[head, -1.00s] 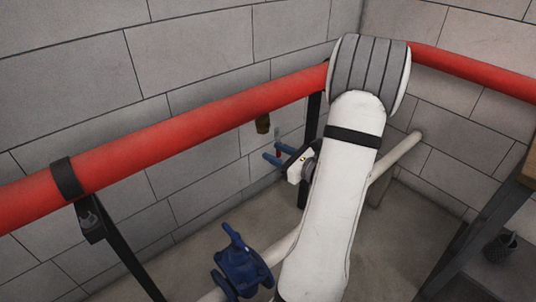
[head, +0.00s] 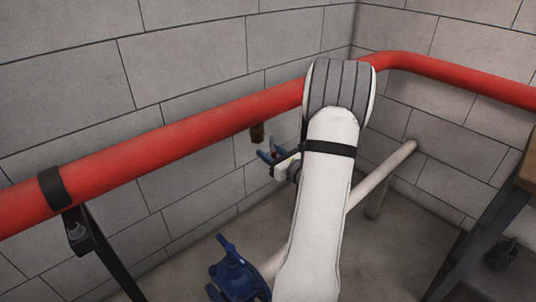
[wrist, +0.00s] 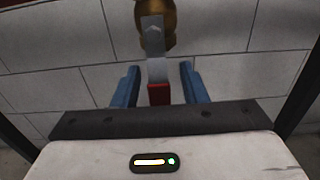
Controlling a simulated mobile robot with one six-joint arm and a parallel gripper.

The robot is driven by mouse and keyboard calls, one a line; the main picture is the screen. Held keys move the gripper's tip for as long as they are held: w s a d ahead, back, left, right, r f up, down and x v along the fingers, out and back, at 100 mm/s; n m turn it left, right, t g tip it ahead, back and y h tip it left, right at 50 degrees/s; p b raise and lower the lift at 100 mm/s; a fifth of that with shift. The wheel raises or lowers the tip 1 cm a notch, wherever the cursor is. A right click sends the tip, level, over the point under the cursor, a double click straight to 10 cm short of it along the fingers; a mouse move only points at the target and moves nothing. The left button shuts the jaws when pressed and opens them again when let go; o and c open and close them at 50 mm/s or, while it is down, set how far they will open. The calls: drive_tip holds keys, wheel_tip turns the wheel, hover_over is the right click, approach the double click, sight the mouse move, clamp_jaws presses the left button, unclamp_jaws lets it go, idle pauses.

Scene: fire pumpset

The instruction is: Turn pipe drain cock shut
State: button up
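The brass drain cock (head: 257,134) hangs below the red pipe. In the wrist view its brass body (wrist: 156,20) is at the top centre. Its grey lever (wrist: 156,68) points down towards me and ends in a red grip (wrist: 159,94). My gripper (wrist: 160,80) is open, with one blue finger on each side of the lever and a visible gap to both. In the head view my gripper (head: 269,154) is just below the cock, partly hidden by my arm.
The red pipe (head: 150,149) runs along the block wall above my gripper. A blue valve (head: 236,276) sits on a pale pipe low down. A dark post (head: 105,255) stands at left, and a dark frame (head: 480,210) at right.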

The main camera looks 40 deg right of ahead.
clamp_jaws()
idle(0.4)
